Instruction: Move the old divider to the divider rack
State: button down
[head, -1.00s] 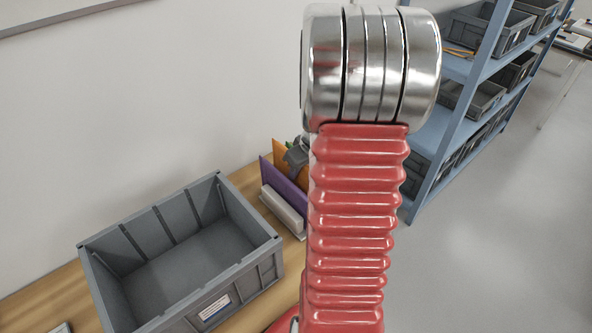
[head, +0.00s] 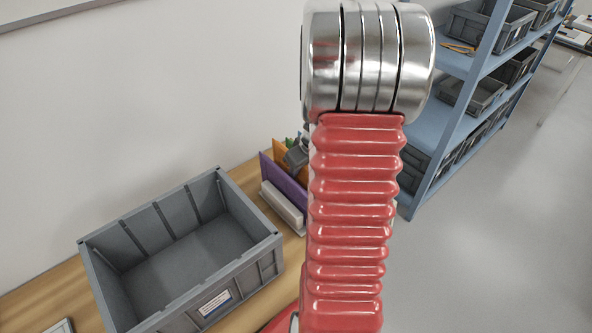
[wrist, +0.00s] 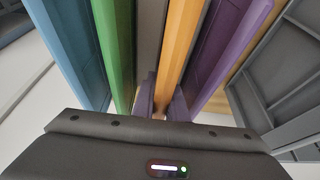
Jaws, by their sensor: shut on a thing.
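An orange divider (head: 280,150) stands upright behind a purple divider (head: 283,183) at the pale grey rack (head: 283,207), right of the crate. In the wrist view the orange divider (wrist: 178,45) runs down between the two fingers of my gripper (wrist: 161,105), which is shut on it. The purple divider (wrist: 228,45) is to its right, with a green divider (wrist: 113,45) and a blue divider (wrist: 70,45) to its left. In the head view my arm hides most of the rack and the gripper's fingers. I cannot tell which divider is the old one.
A grey ribbed crate (head: 272,262) with a label stands on the wooden table (head: 52,293) left of the rack. It looks empty. A blue shelf unit (head: 440,150) with grey bins stands at the right. The wall is close behind the table.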

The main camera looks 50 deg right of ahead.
jog(key=shift+f, duration=0.3)
jog(key=shift+f, duration=0.35)
jog(key=shift+f, duration=0.35)
jog(key=c, duration=1.7)
grip_release()
jog(key=shift+r, duration=0.1)
jog(key=v, duration=1.3)
jog(key=shift+s+a+r, duration=0.1)
jog(key=shift+s+r, duration=0.05)
jog(key=shift+r, duration=0.1)
jog(key=shift+m, duration=0.3)
